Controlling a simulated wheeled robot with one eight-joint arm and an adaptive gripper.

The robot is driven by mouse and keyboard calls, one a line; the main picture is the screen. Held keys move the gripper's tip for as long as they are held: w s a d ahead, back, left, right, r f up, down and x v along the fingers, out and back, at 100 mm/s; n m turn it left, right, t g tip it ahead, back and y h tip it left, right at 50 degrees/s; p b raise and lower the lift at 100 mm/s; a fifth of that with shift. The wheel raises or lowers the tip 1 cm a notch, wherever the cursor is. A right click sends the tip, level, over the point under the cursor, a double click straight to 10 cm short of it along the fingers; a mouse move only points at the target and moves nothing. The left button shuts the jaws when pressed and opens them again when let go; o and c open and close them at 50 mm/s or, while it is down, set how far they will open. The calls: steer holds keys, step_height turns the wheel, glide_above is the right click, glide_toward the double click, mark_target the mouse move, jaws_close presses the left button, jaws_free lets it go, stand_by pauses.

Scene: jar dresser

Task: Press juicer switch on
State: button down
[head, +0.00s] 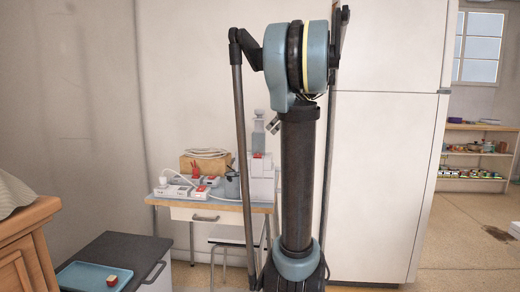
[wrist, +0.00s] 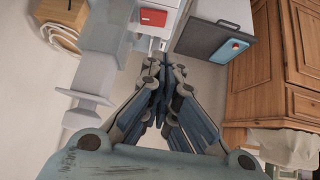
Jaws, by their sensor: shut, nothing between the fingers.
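A pale grey-and-white appliance, likely the juicer (head: 263,187), stands at the right end of a small table, partly hidden by my arm. In the wrist view, a grey-white appliance, likely the same juicer (wrist: 103,40), is at the upper left. A red block (wrist: 153,17) sits beside it at the top; I cannot tell whether it is the switch. My gripper (wrist: 160,66) is shut and empty, its fingertips appearing below the red block in the picture. Contact is not visible. In the head view my arm hides the gripper.
The table (head: 183,213) also holds a cardboard box (head: 205,165), white power strips and cables. A dark cabinet with a blue tray (head: 92,277) stands at front left, by a wooden dresser (head: 25,245). A tall white fridge (head: 388,150) stands right of the table.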

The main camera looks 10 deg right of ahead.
steer(key=shift+w+d+r+n, duration=0.6)
steer(key=shift+w+d+r, duration=0.3)
steer(key=shift+w+r, duration=0.15)
glide_above(260, 155)
steer(key=shift+y, duration=0.3)
step_height(260, 155, down, 7)
steer(key=shift+s+d+r, duration=0.1)
steer(key=shift+s+d, duration=0.05)
steer(key=f, duration=0.3)
steer(key=shift+w, duration=0.25)
steer(key=shift+f, duration=0.65)
steer(key=shift+w, duration=0.1)
